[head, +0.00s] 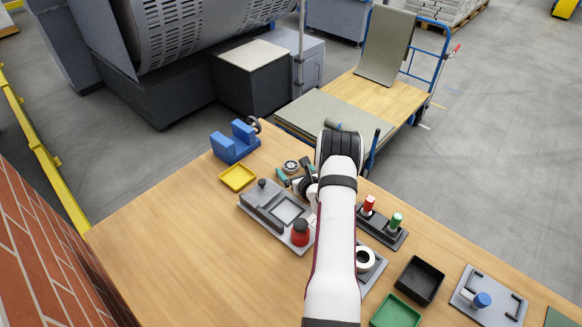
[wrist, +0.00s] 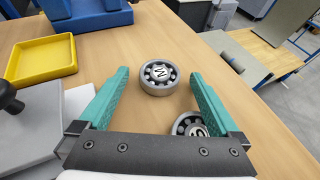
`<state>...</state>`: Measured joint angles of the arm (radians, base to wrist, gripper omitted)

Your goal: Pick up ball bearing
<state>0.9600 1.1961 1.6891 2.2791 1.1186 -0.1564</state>
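A ball bearing (wrist: 159,78), a grey steel ring with a white centre marked M, lies flat on the wooden table. It also shows in the head view (head: 291,167). My gripper (wrist: 160,74) has two teal fingers spread apart, one on each side of this bearing in the wrist view, with visible gaps. It shows in the head view too (head: 296,170). I cannot tell how high the fingertips are above the table. A second bearing (wrist: 189,123), marked S, lies closer to the gripper body, partly hidden by the right finger and the gripper.
A yellow tray (head: 238,178) and a blue block fixture (head: 236,143) stand left of my gripper. A grey fixture (head: 268,210) with a red knob (head: 300,233) is close by. A black tray (head: 420,280) stands right. The table's left front is clear.

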